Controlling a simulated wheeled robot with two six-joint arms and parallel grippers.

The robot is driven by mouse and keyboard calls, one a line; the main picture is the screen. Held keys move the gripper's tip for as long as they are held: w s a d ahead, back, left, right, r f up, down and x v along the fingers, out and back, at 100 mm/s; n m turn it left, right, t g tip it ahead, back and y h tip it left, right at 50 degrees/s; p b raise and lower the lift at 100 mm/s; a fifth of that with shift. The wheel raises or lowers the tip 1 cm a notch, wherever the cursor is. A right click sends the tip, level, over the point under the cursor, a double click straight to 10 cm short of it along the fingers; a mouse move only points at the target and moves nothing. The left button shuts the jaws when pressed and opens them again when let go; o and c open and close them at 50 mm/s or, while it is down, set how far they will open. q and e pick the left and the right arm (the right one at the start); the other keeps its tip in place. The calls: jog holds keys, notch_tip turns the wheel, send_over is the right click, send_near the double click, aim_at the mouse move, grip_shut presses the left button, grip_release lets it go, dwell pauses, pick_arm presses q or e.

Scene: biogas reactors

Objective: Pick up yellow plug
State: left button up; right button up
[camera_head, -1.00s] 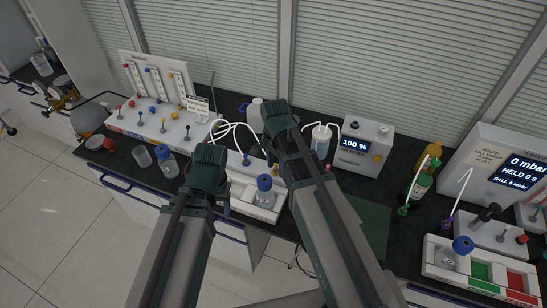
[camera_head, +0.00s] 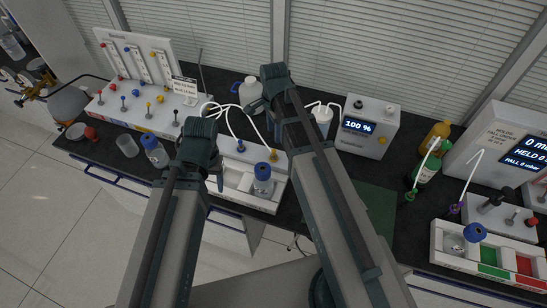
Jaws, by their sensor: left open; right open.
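A small yellow plug (camera_head: 273,155) stands on the white block station (camera_head: 240,204) at the middle of the bench, beside my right forearm. A blue plug (camera_head: 240,146) stands on the same station, left of the yellow one. My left gripper (camera_head: 217,180) hangs below its wrist at the left side of the station, open, its fingers partly hidden. My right gripper (camera_head: 276,128) hangs below its wrist behind the yellow plug, open, mostly hidden by my own arm. I see nothing held in either gripper.
A blue-capped bottle (camera_head: 263,180) stands at the station's front. Another bottle (camera_head: 154,151) and a beaker (camera_head: 127,146) stand to the left. A panel with coloured knobs (camera_head: 137,80) is at back left. A display box (camera_head: 367,127) reading 100 % and a green bottle (camera_head: 428,168) are right.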

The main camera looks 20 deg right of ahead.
aim_at(274, 150)
jog(key=shift+s+f+b, duration=0.1)
jog(key=shift+f+b, duration=4.7)
jog(key=shift+f, duration=0.6)
jog(key=shift+r, duration=0.1)
grip_shut()
